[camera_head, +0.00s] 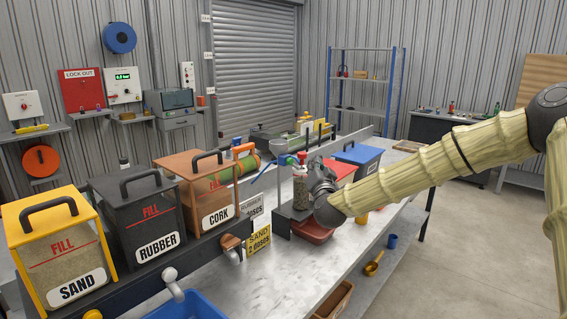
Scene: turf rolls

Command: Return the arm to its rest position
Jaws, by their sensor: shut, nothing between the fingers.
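My arm, in a cream ribbed sleeve (440,165), reaches from the right edge of the head view over the steel bench (290,268). My gripper (312,178) is at the arm's far end, small and dark, beside a clear container of dark grains (300,190) with red and green parts on top. It is shut and holds nothing that I can see. The fingertips are partly hidden, and I cannot tell whether they touch the container.
Hoppers of sand (68,262), rubber (145,225) and cork (210,195) line the bench's left. A blue-lidded bin (360,155) and a red-lidded one (340,169) stand behind my forearm. A brass scoop (373,265) and blue cup (392,241) are lower right. Open floor (460,260) lies right.

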